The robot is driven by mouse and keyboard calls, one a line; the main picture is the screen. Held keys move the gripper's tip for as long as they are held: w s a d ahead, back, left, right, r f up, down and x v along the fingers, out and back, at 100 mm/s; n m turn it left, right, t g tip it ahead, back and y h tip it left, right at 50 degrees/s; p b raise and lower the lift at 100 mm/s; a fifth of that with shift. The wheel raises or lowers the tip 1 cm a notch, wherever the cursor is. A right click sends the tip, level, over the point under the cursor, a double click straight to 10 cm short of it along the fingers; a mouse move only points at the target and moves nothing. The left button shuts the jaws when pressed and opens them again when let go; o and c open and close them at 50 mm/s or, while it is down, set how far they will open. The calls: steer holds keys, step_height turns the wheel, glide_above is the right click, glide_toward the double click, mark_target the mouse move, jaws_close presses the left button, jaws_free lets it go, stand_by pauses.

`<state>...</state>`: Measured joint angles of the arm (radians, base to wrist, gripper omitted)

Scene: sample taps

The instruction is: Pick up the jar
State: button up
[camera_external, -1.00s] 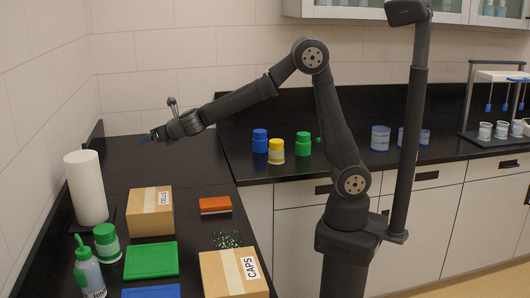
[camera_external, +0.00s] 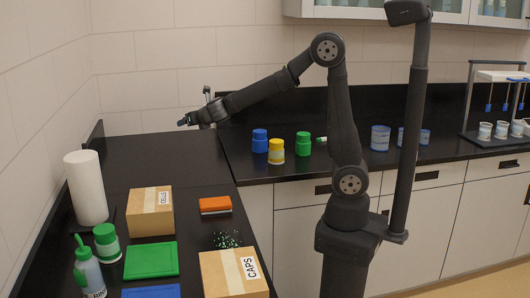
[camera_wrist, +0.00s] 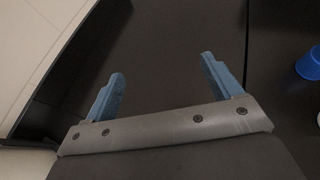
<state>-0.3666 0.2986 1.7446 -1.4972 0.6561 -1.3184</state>
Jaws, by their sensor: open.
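Several jars are in view. A blue jar (camera_external: 260,141), a yellow-and-white jar (camera_external: 276,151) and a green jar (camera_external: 303,144) stand upright in a group on the back counter. A white jar with a green lid (camera_external: 106,243) stands on the left counter. My gripper (camera_external: 183,121) is above the back-left counter corner, left of the group and apart from it. The wrist view shows its two blue fingers (camera_wrist: 162,66) spread, with only dark counter between them. A blue object (camera_wrist: 309,64), likely the blue jar, is cut off at the right edge there.
Cardboard boxes (camera_external: 151,212) (camera_external: 235,274), an orange sponge-like block (camera_external: 215,205), a paper roll (camera_external: 87,188), a squeeze bottle (camera_external: 89,271) and a green tray (camera_external: 151,260) are on the left counter. White-and-blue tubs (camera_external: 380,138) stand right of my arm. The counter's back-left corner is clear.

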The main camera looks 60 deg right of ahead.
steer(key=shift+s+d, duration=0.1)
steer(key=shift+d, duration=0.35)
steer(key=shift+o, duration=0.4)
steer(key=m+g+h, duration=0.8)
steer(key=m+g, duration=0.2)
steer(key=m, duration=0.1)
glide_toward(273, 153)
steer(key=shift+m+h, duration=0.3)
steer(key=x, duration=0.7)
steer(key=shift+d+f, duration=0.1)
steer(key=shift+f, duration=0.3)
steer(key=shift+x, duration=3.05)
